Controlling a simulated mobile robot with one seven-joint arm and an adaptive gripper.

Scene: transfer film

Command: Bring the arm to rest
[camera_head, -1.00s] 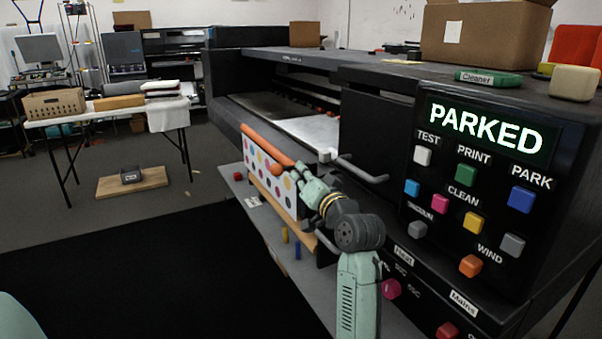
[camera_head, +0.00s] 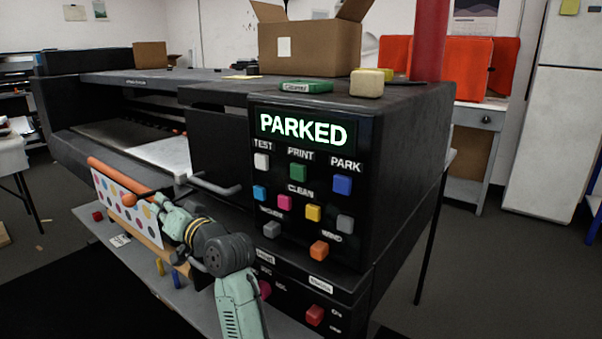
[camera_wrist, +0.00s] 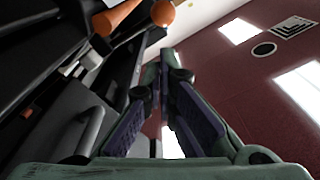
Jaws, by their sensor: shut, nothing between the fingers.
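My arm is mint green and grey and reaches up from the bottom of the head view, in front of the large black printer (camera_head: 215,150). My gripper (camera_head: 160,203) is near the orange roller (camera_head: 118,178) and the hanging sheet with coloured dots (camera_head: 125,208). The head view does not show whether it touches them. In the wrist view my gripper (camera_wrist: 166,55) has its fingers meeting at the tips, with nothing between them. The orange roller end (camera_wrist: 162,12) lies above the fingertips in that picture, beside the dark printer body.
The printer's display (camera_head: 303,130) reads PARKED, above several coloured buttons. A cardboard box (camera_head: 310,45), a green cleaner box (camera_head: 306,86) and a yellowish block (camera_head: 367,83) stand on top. A grey handle (camera_head: 215,188) sticks out near my arm. The floor at the right is clear.

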